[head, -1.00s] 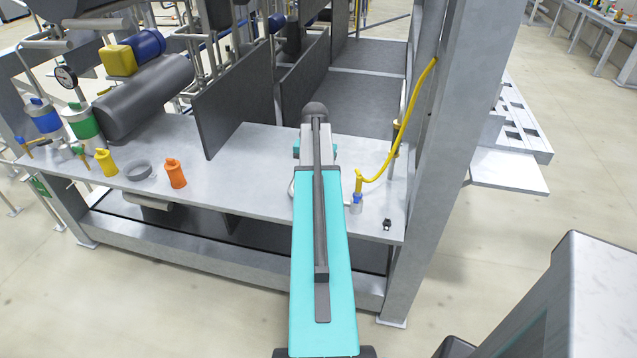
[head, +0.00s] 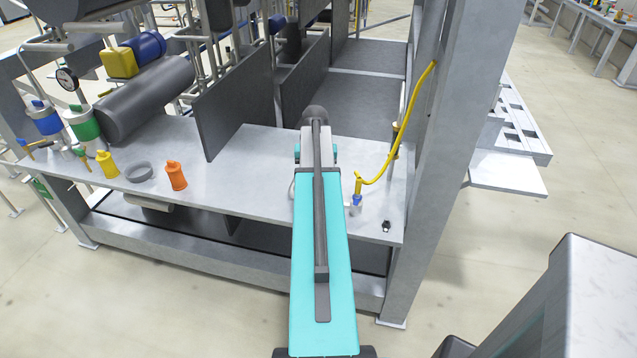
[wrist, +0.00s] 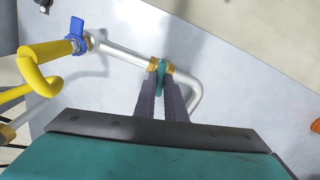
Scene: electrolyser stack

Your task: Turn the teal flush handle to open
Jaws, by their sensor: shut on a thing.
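The teal flush handle (wrist: 160,73) shows in the wrist view, set on a brass valve body on a silver pipe (wrist: 125,56). My gripper (wrist: 161,88) is shut on the handle, with its two dark fingers on either side of it. The handle lies roughly in line with the fingers and across the pipe. In the head view my teal arm covers the handle and the gripper.
A blue valve handle (wrist: 76,32) and a yellow hose (wrist: 42,60) are left of the gripper in the wrist view. In the head view, an orange bottle (head: 175,175) stands left on the shelf (head: 245,175). A steel post (head: 440,150) rises at right.

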